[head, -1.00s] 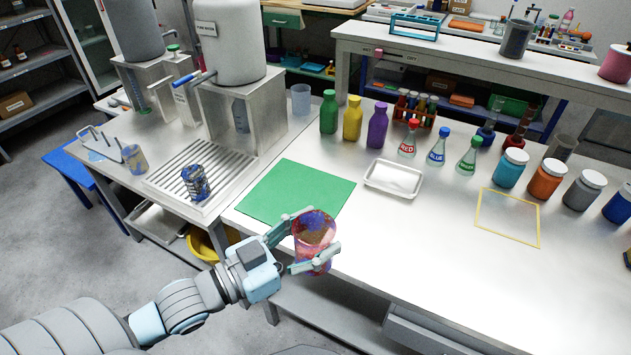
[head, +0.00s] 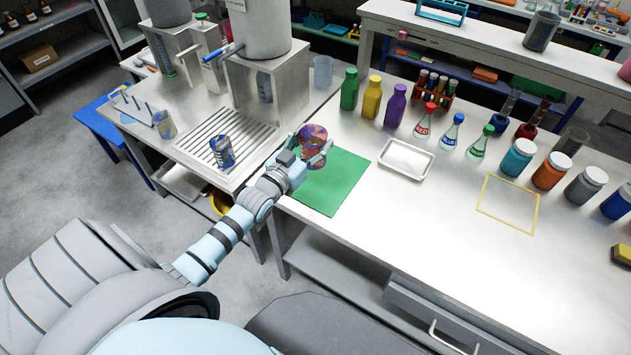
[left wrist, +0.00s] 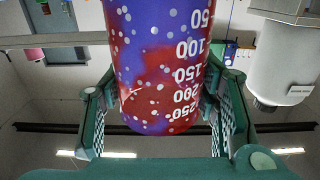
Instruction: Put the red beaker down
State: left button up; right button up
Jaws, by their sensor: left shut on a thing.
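The red beaker (head: 314,143), mottled red and purple with pale dots, is held in my left gripper (head: 311,153) over the far-left part of the green mat (head: 336,186). In the left wrist view the beaker (left wrist: 160,70) fills the middle, with its scale numbers upside down. The two green fingers of the left gripper (left wrist: 160,110) press on it from both sides. I cannot tell whether the beaker's base touches the mat. My right gripper is not in view.
A blue-patterned beaker (head: 221,152) stands on the slatted drain area (head: 208,131) to the left. Green, yellow and purple bottles (head: 371,97) stand behind the mat. A white tray (head: 405,160) lies to its right. A yellow outlined square (head: 507,204) marks the bench farther right and is empty.

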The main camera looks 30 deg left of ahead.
pick_arm(q)
notch_tip(320, 180, down, 8)
jog(key=b, duration=0.4)
jog(key=shift+w+r+b, duration=0.1)
jog(key=shift+w+b, duration=0.05)
jog(key=shift+b, duration=0.15)
notch_tip(320, 180, down, 4)
jog(key=b, duration=0.3)
jog(key=shift+r+b, duration=0.2)
jog(key=shift+b, duration=0.15)
jog(key=shift+r+p, duration=0.25)
jog(key=shift+p, duration=0.05)
jog(key=shift+f, duration=0.2)
jog(key=o, duration=1)
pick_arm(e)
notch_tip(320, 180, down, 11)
pick_arm(q)
jog(key=shift+r, duration=0.15)
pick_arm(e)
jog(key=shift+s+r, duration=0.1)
